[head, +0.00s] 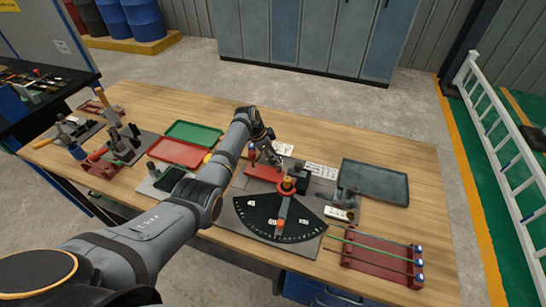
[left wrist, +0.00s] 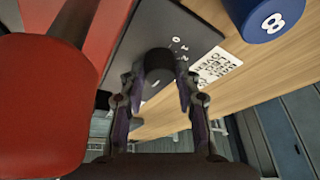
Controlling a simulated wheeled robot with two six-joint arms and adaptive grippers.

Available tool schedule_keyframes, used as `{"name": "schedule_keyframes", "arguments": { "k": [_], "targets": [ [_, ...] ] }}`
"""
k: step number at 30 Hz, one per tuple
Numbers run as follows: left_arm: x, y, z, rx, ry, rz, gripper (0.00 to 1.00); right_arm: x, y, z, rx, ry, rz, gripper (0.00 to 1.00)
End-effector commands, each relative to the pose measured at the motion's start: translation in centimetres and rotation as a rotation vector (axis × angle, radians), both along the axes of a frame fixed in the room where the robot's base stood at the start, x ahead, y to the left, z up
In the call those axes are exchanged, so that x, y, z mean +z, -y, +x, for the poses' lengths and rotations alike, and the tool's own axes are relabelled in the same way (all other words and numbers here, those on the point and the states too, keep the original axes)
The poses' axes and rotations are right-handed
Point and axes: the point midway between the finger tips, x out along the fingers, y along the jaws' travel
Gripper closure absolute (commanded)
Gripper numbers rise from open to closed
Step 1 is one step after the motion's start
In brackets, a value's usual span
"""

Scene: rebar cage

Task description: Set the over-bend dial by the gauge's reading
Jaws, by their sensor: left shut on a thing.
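My left gripper (head: 272,160) reaches down at the back of the grey bending plate. In the left wrist view its fingers (left wrist: 158,90) are closed around a dark round knob (left wrist: 158,62), seemingly the over-bend dial. White marks and digits (left wrist: 179,46) show on the dark plate beside the knob; its setting cannot be read. In the head view a black fan-shaped scale (head: 258,219) with white marks lies at the plate's front. A grey lever (head: 282,208) with an orange-red knob (head: 280,224) lies across it. I cannot tell which thing is the gauge or read it. My right gripper is out of view.
A red rack (head: 384,264) with a green rod stands front right. A dark tray (head: 374,181) lies back right. Red (head: 180,152) and green (head: 196,133) trays lie behind my left arm. In the wrist view a blue cylinder marked 8 (left wrist: 258,18) and a red part (left wrist: 38,105) flank the gripper.

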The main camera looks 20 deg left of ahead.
Motion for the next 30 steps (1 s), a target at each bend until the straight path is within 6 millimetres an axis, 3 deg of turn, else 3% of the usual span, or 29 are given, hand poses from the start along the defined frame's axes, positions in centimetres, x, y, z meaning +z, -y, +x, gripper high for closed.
{"name": "schedule_keyframes", "arguments": {
  "k": [12, 13, 17, 26, 30],
  "targets": [
    [0.0, 0.0, 0.0, -0.009, 0.000, 0.000, 0.99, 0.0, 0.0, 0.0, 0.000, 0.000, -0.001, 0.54],
    [0.0, 0.0, 0.0, -0.009, 0.000, 0.000, 0.65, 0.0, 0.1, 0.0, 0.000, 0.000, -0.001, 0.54],
    [0.0, 0.0, 0.0, -0.009, 0.000, 0.000, 0.47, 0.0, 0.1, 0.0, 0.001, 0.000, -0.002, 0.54],
    [0.0, 0.0, 0.0, -0.008, 0.000, 0.000, 0.45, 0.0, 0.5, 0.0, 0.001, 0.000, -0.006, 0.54],
    [1.1, -0.4, -0.2, -0.006, 0.002, 0.001, 0.45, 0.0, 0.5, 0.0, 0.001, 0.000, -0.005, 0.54]
  ]
}}
